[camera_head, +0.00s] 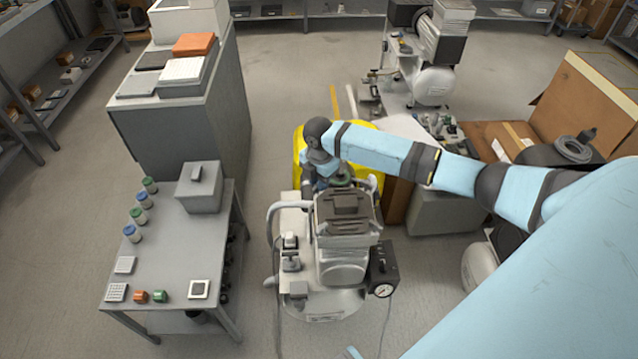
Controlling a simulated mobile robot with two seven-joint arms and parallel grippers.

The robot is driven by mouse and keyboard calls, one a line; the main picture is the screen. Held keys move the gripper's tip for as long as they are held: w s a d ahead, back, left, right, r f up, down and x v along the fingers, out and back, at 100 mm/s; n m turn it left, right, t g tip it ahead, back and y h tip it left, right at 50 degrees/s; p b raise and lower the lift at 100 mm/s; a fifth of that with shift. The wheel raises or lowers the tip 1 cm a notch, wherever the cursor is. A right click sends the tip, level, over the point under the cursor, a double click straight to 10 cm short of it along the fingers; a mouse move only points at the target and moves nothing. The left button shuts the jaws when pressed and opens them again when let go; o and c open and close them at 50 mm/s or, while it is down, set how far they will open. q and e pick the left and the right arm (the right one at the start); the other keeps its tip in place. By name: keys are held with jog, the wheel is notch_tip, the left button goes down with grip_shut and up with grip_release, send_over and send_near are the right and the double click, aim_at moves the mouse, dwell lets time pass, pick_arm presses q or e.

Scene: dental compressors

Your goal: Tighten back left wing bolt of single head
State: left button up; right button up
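The single-head compressor (341,269) stands on the floor at the lower middle, with a dark ribbed head on top and a round tank below. A pressure gauge on a black box (381,270) is at its right side. My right arm comes in from the right and reaches past the back of the compressor. My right gripper (322,182) points down at its back left, mostly hidden by the wrist. Whether its fingers are open or touch anything cannot be seen. The back left wing bolt cannot be made out there. My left gripper is not in view.
A grey table (190,254) with jars and small parts stands to the left, near a tall grey cabinet (185,122). A yellow object (300,146) is behind the compressor. Another compressor (434,84) and cardboard boxes (583,104) are at the back right. Open floor lies between table and compressor.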

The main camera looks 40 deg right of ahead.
jog(key=shift+f, duration=0.65)
